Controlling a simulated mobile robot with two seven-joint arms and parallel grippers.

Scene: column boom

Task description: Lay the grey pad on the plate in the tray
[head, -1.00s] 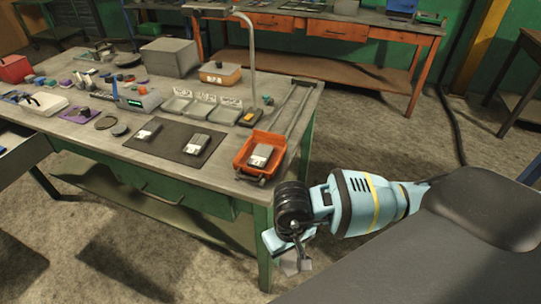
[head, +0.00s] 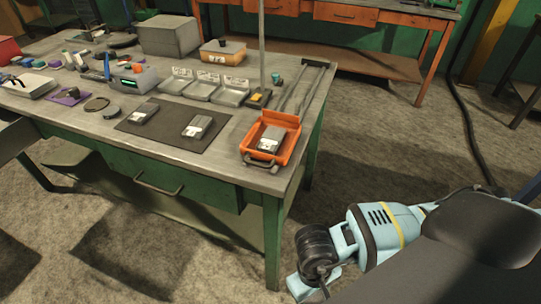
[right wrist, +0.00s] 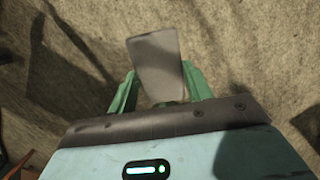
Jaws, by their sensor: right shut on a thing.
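The orange tray (head: 283,159) sits at the right end of the green workbench. A small grey metal block with a pale label, perhaps the plate (head: 271,138), lies in it. My right gripper (right wrist: 157,98) is shut on the grey pad (right wrist: 154,60), a thin flat rectangle that sticks out beyond the green fingers over the concrete floor. In the head view my right arm is low at the right, off the bench, and its fingers and the pad are cut off or hidden at the bottom edge. My left gripper is not in view.
A dark mat (head: 172,134) with two similar grey blocks lies left of the tray. Grey bins (head: 200,91), a thin lamp post and a yellow-orange box (head: 222,51) stand behind. The bench's front right corner (head: 270,185) is bare. The floor between bench and arm is clear.

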